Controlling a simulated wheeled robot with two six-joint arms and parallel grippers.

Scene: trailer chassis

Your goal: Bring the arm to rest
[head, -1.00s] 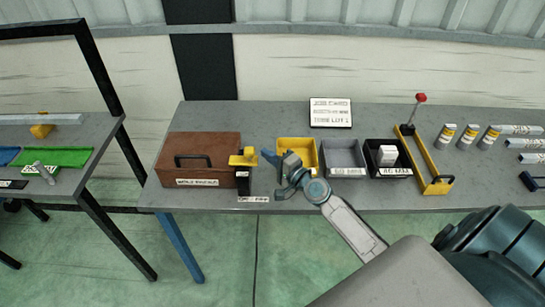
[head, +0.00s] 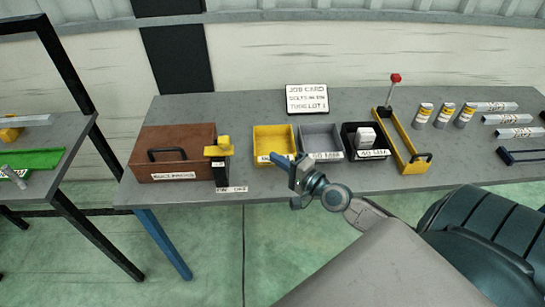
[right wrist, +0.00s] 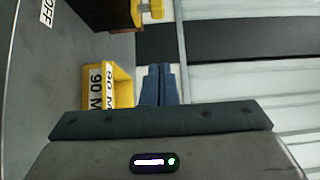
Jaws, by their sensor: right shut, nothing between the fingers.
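My right gripper (head: 291,164) is in the head view, in front of the yellow bin's lower right corner and near the table's front edge. Its fingers are shut with nothing between them. In the right wrist view the two blue fingers (right wrist: 159,86) lie side by side, with a yellow bin (right wrist: 122,88) to their left. My right arm (head: 365,212) reaches in from the lower right. My left gripper is not in view.
The grey table (head: 240,112) carries a brown box (head: 183,139), a yellow-topped stand (head: 219,149), yellow (head: 273,134), grey (head: 319,136) and black (head: 350,152) bins, a yellow frame with a red-knobbed lever (head: 412,158), and several cylinders. A second table stands left.

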